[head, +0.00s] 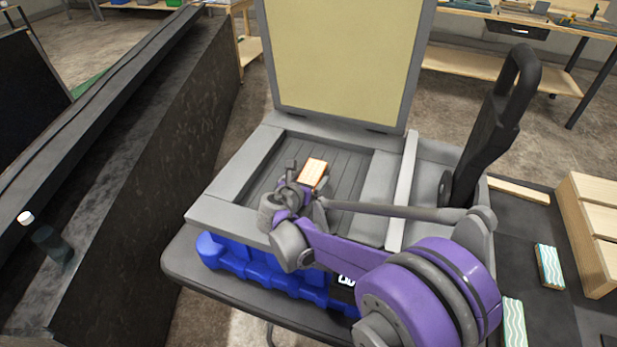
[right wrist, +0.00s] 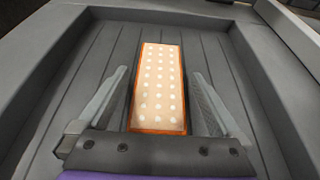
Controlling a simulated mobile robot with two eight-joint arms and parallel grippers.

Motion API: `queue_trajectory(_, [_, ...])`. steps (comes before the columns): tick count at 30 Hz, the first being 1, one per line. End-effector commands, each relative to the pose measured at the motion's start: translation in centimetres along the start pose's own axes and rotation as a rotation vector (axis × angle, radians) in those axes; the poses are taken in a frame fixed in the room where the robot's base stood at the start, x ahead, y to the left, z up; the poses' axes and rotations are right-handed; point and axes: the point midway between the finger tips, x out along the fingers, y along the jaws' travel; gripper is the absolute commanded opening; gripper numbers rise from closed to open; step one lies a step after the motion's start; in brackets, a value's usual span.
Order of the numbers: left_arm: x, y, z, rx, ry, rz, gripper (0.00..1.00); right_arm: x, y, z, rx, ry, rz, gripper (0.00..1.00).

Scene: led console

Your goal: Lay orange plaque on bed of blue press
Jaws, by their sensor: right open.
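The orange plaque (head: 313,172) lies on the dark slatted bed (head: 345,190) of the blue press (head: 225,252). In the right wrist view the plaque (right wrist: 158,92) shows a pale face with rows of white dots and orange edges. My right gripper (head: 300,182) is over the bed at the plaque's near end. Its two fingers (right wrist: 160,105) stand open on either side of the plaque, with a gap on both sides. The press's lid (head: 345,60) is raised, with a beige inner face. My left gripper is not in view.
A black lever (head: 495,125) stands upright at the press's right. Wavy blue-and-white plaques (head: 549,267) lie on the dark table at right, beside a wooden rack (head: 592,225). A large dark slab-sided thing (head: 140,150) stands at left.

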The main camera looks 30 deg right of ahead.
Motion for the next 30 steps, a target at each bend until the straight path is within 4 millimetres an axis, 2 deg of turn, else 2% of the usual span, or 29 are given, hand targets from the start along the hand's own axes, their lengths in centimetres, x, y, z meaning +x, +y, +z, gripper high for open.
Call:
queue_trajectory(12, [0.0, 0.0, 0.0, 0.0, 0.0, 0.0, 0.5, -8.5, 0.1, -0.1, -0.002, 0.001, 0.005, 1.0])
queue_trajectory(15, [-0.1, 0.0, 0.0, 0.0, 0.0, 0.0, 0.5, -10.1, 0.1, -0.1, -0.001, 0.001, 0.004, 1.0])
queue_trajectory(21, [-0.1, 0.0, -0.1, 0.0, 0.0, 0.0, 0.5, -11.6, 0.0, -0.1, -0.001, 0.0, 0.002, 1.0])
queue_trajectory(30, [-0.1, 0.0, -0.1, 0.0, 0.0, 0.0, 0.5, -11.8, 0.0, -0.1, 0.0, 0.0, 0.001, 1.0])
